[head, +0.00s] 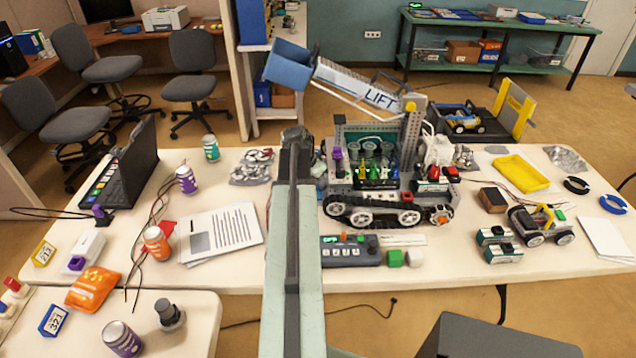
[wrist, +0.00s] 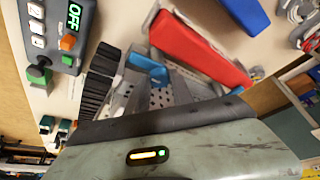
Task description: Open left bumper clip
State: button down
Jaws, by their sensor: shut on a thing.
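The tracked robot (head: 385,212) stands on the main table with its lift arm (head: 355,88) raised to the left. My arm covers the robot's left end in the head view, hiding the bumper clip there. My gripper (head: 297,135) is at the end of my arm, beside this left end. In the wrist view, a small blue part (wrist: 148,70), which looks like the clip, sits among grey perforated metal by the black track (wrist: 98,82). A red bar (wrist: 200,50) lies beside it. My gripper appears shut on the blue part, but its fingertips are hard to separate from the metal.
A grey control box (head: 350,251) lies in front of the robot; its display reads OFF in the wrist view (wrist: 75,17).

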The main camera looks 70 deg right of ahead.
jog(key=shift+a, duration=0.1)
jog(key=c, duration=1.1)
grip_release()
jog(key=m, duration=0.1)
jog(key=m+g, duration=0.1)
jog(key=m, duration=0.1)
jog(key=shift+w+d+y, duration=0.1)
jog(key=shift+d+y, duration=0.2)
jog(key=m+g+y, duration=0.1)
jog(key=m, duration=0.2)
jog(key=shift+w+d+m, duration=0.1)
jog(key=shift+m, duration=0.2)
notch_tip(320, 180, up, 8)
jog(key=w+a+f+m+p, duration=0.1)
jog(key=w+a+p, duration=0.1)
jog(key=p, duration=0.6)
jog(key=w+a+n+t, duration=0.1)
jog(key=w+a+n, duration=0.3)
jog(key=w+a, duration=0.4)
jog(key=w+a+n, duration=0.5)
jog(key=w+a, duration=0.3)
jog(key=a, duration=0.1)
jog(key=w+a+n+t, duration=0.1)
jog(key=w+a+n, duration=0.3)
jog(key=w+a, duration=0.5)
jog(key=shift+a+f+n+t+y, duration=0.15)
jog(key=shift+a+n+t+y, duration=0.1)
jog(key=shift+n+t+y, duration=0.05)
